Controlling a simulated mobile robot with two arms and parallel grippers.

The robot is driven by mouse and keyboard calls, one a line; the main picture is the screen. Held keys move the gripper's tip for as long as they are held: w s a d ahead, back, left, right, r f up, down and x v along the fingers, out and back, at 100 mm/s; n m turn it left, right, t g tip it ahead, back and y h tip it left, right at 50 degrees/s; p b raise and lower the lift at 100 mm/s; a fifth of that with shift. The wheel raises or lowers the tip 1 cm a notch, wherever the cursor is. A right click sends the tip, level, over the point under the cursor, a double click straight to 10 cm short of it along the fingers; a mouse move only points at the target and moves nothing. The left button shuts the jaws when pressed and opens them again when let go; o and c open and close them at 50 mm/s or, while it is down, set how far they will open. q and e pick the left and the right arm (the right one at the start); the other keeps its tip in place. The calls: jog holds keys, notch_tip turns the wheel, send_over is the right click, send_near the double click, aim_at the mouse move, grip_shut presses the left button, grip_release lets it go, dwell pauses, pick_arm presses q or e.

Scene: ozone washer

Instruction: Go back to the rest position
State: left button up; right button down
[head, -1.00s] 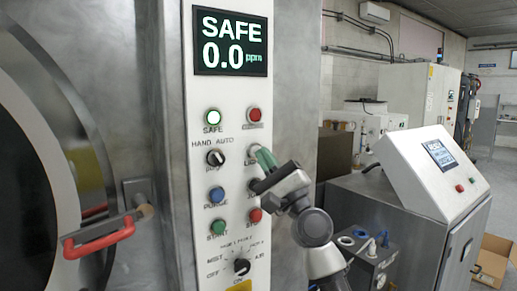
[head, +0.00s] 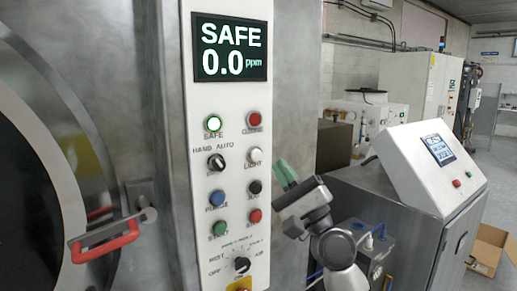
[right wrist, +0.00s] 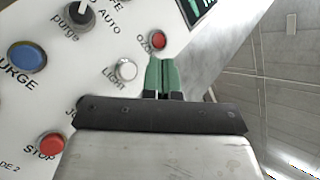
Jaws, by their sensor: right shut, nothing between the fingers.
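My right gripper (head: 285,174) is just to the right of the control panel's button columns in the head view, its green fingers together and empty. In the right wrist view the green fingers (right wrist: 165,75) are closed side by side, near the white light button (right wrist: 125,70) in the picture. The control panel (head: 190,150) has a display (head: 231,48) reading SAFE 0.0 ppm. The white light button also shows in the head view (head: 254,155), uncovered. My left gripper is not in view.
The washer door with a red handle (head: 104,243) is at the left. A steel cabinet with a sloped white console (head: 425,165) stands at the right, close to my right arm. A cardboard box (head: 488,248) lies on the floor at the far right.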

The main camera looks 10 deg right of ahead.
jog(key=shift+s+d, duration=0.15)
jog(key=shift+s, duration=0.25)
